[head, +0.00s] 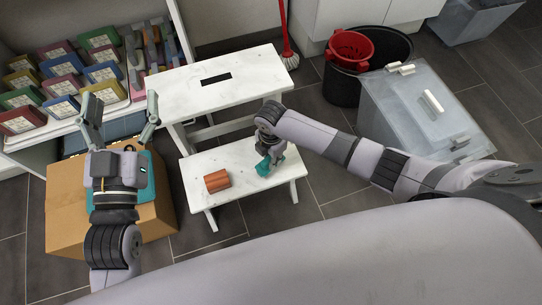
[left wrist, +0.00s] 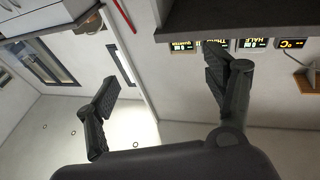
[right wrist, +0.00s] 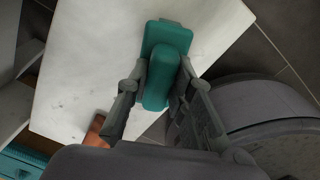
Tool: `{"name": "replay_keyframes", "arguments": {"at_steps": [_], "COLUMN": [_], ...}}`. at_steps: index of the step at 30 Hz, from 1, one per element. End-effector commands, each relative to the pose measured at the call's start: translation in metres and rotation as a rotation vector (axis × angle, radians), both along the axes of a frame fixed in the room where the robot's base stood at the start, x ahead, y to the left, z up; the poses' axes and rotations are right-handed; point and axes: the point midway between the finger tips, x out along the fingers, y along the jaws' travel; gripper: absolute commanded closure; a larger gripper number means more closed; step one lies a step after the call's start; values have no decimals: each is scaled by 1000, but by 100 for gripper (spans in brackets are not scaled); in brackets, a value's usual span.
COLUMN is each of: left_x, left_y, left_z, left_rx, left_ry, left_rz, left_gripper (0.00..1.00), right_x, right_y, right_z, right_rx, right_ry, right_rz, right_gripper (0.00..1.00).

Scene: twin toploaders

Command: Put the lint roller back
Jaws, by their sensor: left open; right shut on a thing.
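A teal object (head: 270,162), which I take to be the lint roller, is in my right gripper (head: 265,150) over the right part of the lower step of a white step stool. In the right wrist view the teal object (right wrist: 166,48) has a wide rounded head and a narrower part between the fingers of the right gripper (right wrist: 160,90). I cannot tell whether it touches the step. My left gripper (head: 121,104) is open and empty, raised near the shelf at the left; its spread fingers (left wrist: 160,84) also show in the left wrist view.
The white step stool (head: 240,78) stands mid-view, with a reddish-brown block (head: 217,181) on its lower step. A shelf of several coloured boxes (head: 62,66) is at upper left, above a cardboard box (head: 64,205). A dark bin (head: 342,88), red bucket (head: 350,52) and grey lidded bin (head: 415,110) stand right.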

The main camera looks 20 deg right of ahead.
Motion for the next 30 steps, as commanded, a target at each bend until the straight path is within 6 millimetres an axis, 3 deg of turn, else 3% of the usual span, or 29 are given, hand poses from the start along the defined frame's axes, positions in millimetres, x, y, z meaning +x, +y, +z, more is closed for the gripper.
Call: {"name": "replay_keyframes", "arguments": {"at_steps": [9, 21, 30], "left_x": [0, 1, 1], "left_y": [0, 0, 7], "left_z": [0, -1, -53], "left_rx": [0, 3, 77], "left_ry": [-2, 14, 297], "left_rz": [0, 0, 17], "left_gripper": [24, 24, 24], "right_x": [0, 0, 1], "right_y": [0, 0, 0], "right_z": [0, 5, 34], "right_rx": [0, 0, 0], "right_ry": [0, -1, -2], "right_rz": [0, 0, 1], "right_gripper": [59, 59, 59]}}
